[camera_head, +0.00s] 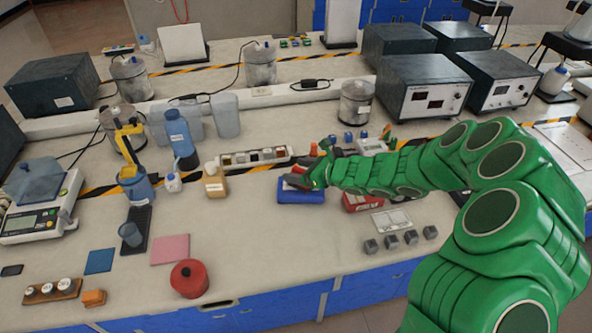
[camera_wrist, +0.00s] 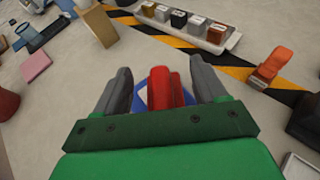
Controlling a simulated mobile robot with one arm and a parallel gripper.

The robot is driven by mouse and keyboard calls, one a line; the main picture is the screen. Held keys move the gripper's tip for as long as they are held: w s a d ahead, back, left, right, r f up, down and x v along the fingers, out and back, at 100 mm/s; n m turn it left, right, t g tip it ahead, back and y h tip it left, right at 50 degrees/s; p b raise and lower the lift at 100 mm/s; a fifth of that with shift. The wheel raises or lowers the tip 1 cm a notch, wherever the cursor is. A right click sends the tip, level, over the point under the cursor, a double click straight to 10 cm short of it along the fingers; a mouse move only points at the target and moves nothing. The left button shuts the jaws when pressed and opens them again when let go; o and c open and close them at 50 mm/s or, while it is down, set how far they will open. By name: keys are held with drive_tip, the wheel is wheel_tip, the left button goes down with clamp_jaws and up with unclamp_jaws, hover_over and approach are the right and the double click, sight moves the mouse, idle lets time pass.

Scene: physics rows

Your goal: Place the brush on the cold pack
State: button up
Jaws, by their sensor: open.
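The blue cold pack (camera_head: 301,196) lies flat on the bench below my gripper. In the wrist view a little of its blue and white surface (camera_wrist: 141,98) shows between the fingers. A red object (camera_wrist: 159,88), which I take to be the brush, stands between the fingers over the pack; its shape is mostly hidden by my gripper. My gripper (camera_wrist: 161,84) is open, with one grey finger on each side of the red object and gaps beside it. In the head view my gripper (camera_head: 297,182) is just above the pack. Contact between brush and pack cannot be told.
A white tray of small blocks (camera_head: 236,161) lies behind the pack. A red box (camera_head: 362,202) and several grey cubes (camera_head: 391,241) are to the right. The bench in front of the pack is clear.

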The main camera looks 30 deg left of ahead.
drive_tip(key=v, duration=1.1)
